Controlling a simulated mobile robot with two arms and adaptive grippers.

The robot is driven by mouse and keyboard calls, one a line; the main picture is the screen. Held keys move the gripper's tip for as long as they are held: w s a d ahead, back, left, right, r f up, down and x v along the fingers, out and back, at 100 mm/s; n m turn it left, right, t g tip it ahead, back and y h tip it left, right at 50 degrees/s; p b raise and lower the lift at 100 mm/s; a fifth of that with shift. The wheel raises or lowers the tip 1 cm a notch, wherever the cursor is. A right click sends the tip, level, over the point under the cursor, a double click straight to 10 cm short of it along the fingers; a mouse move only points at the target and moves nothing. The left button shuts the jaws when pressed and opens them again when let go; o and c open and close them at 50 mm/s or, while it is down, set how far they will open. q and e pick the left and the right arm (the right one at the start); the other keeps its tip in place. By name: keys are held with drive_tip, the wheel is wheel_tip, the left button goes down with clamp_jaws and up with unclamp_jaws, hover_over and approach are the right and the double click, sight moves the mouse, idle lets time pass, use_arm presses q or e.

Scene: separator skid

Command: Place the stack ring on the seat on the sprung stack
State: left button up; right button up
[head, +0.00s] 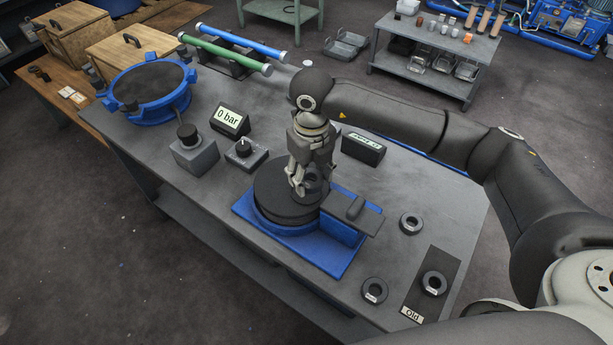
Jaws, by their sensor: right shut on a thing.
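The sprung stack is a round black stack (275,207) on a blue base (318,248) in the middle of the grey bench. My right gripper (299,191) points down over the right part of the stack's top. It is shut on a dark ring-like piece (314,186), which looks like the stack ring and is partly hidden by the fingers. I cannot tell whether this piece touches the stack. The seat is not clearly visible under the gripper. My left gripper is not in view.
A dark flat lever or plate (354,211) juts right from the base. Loose rings lie at right (411,223) and front (374,291); another ring (434,284) lies on the mat labelled "Old" (418,302). A "0 bar" display (229,119) and a knob box (244,152) stand behind left.

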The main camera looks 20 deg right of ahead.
sight(306, 181)
drive_tip(key=shift+w+a+f+p, duration=0.15)
drive_tip(key=shift+w+f+p, duration=0.2)
drive_tip(key=shift+w+f, duration=0.8)
drive_tip(key=shift+s+f+p, duration=0.2)
drive_tip(key=shift+f+p, duration=0.65)
drive_tip(key=shift+f, duration=0.7)
drive_tip(key=shift+f, duration=0.2)
drive_tip(key=o, duration=1.1)
drive_tip(key=shift+o, duration=0.2)
drive_tip(key=shift+r, duration=0.1)
